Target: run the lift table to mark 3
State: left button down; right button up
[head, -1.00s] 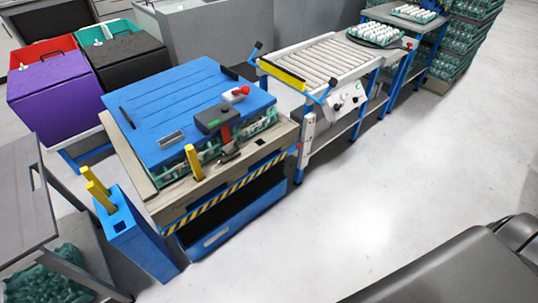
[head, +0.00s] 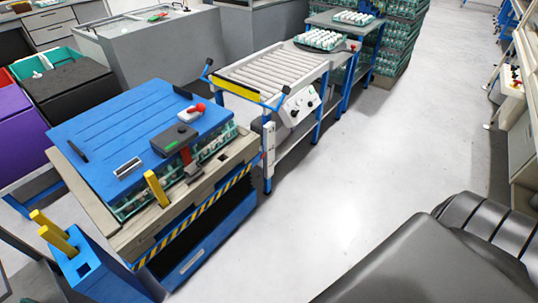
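The lift table (head: 205,190) stands at the left, with a wooden-looking top and a black and yellow striped front edge. A blue lid-like cover (head: 120,125) lies on it over a green egg tray (head: 213,147). On the cover are a dark box with a green light (head: 174,139), a red knob (head: 200,107) and a small display (head: 128,167) too small to read. A white upright strip (head: 268,150) stands at the table's right corner; no mark on it is legible. Neither of my grippers is in view.
A roller conveyor (head: 277,72) with a control panel (head: 300,104) stands behind the lift table. Beyond it are egg trays on a bench (head: 320,39) and stacked crates (head: 400,40). A blue post with yellow prongs (head: 90,265) stands front left. The floor (head: 370,150) at right is clear.

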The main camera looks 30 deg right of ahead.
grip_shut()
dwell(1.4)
